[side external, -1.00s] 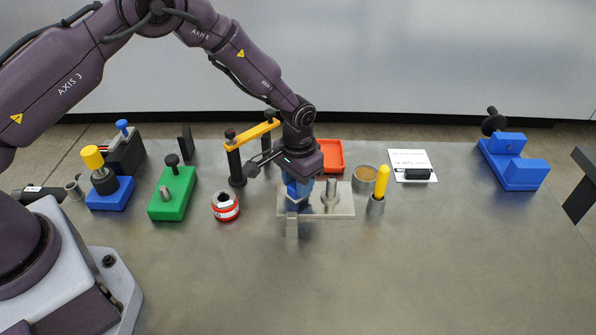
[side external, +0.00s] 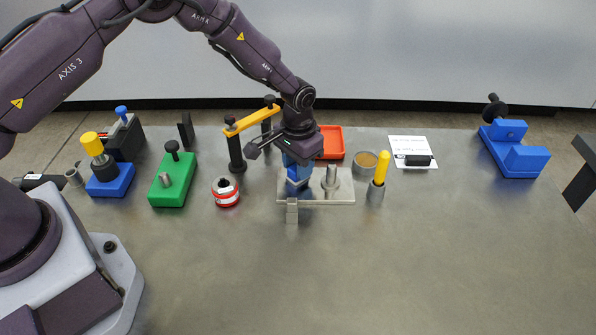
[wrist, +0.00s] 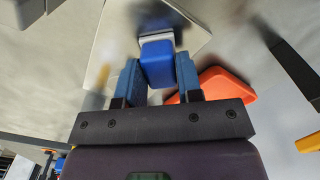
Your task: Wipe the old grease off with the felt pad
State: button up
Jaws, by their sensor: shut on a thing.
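My gripper (side external: 297,168) is shut on a blue block with a pale grey pad on its end, which I take to be the felt pad. In the wrist view the blue block (wrist: 158,62) sits between the two blue fingers, with the pale pad (wrist: 156,40) at its far end. The light metal plate (side external: 343,188) carries an upright post (side external: 331,180). The pad is over the plate's left part, left of the post, at or very near the surface; contact cannot be told. I cannot make out any grease.
An orange-red tray (side external: 331,139) stands behind the plate. A tan-filled tin (side external: 366,159) and a yellow-handled tool (side external: 380,168) in a cup stand to its right. A yellow bar on posts (side external: 250,121) and a red-white spool (side external: 226,193) are to its left. The front table is clear.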

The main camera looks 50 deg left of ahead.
jog(key=shift+w+a, duration=0.6)
jog(key=shift+a, duration=0.05)
jog(key=shift+s+d, duration=2.45)
jog(key=w+a, duration=0.5)
jog(key=shift+a, duration=0.1)
jog(key=shift+r, duration=4.05)
